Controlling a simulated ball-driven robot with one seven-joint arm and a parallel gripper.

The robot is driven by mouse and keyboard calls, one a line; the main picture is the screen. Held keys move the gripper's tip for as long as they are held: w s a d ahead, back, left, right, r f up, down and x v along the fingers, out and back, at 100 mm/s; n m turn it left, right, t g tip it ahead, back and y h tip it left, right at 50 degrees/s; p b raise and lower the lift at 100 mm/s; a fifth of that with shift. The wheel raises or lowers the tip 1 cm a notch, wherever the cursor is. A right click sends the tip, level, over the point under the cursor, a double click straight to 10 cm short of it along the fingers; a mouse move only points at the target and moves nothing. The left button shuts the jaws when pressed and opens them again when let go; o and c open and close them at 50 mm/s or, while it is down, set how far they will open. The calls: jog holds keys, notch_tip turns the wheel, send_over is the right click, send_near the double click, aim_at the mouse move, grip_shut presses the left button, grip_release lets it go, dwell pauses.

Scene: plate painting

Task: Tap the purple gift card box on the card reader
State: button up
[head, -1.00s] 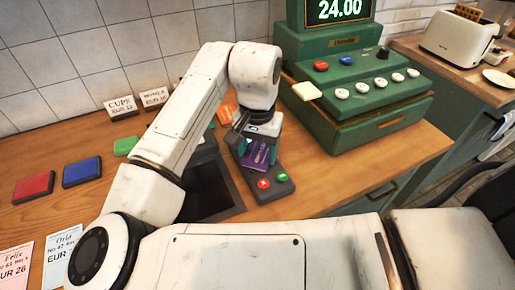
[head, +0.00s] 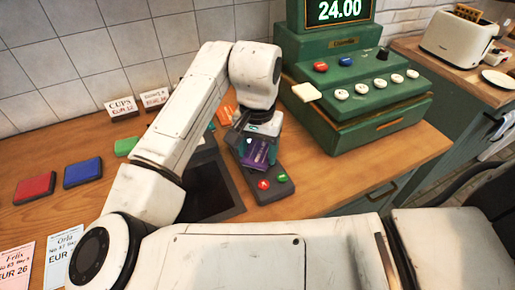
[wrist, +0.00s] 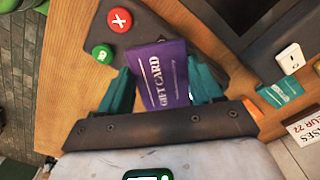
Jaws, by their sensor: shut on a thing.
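The purple gift card box (wrist: 167,76) is between the two teal fingers of my gripper (wrist: 163,88) in the wrist view, with its white lettering showing. My gripper (head: 257,150) is shut on it. The purple box (head: 258,155) also shows in the head view, slightly tilted, over the upper part of the card reader (head: 268,194). The dark grey card reader (wrist: 150,28) has one red and one green button, both uncovered. The box hides the reader's upper part, and I cannot tell whether they touch.
A green cash register (head: 355,95) showing 24.00 stands right of the reader. A dark flat panel (head: 212,190) lies left of it. Red (head: 34,187), blue (head: 82,172) and green (head: 125,146) pads and price cards lie on the wooden counter at left.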

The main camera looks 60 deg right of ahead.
notch_tip(320, 180, up, 10)
jog(key=p, duration=0.8)
jog(key=shift+f+p, duration=0.15)
jog(key=shift+p, duration=0.15)
jog(key=w+a+f+n, duration=0.3)
jog(key=w+a+n, duration=0.1)
jog(key=a, duration=0.2)
jog(key=w+a+f+n, duration=0.3)
jog(key=w+a+n, duration=0.1)
jog(key=w+a, duration=0.1)
jog(key=w+a+f+n, duration=0.4)
jog(key=w+a, duration=0.1)
jog(key=a, duration=0.2)
jog(key=shift+a, duration=0.15)
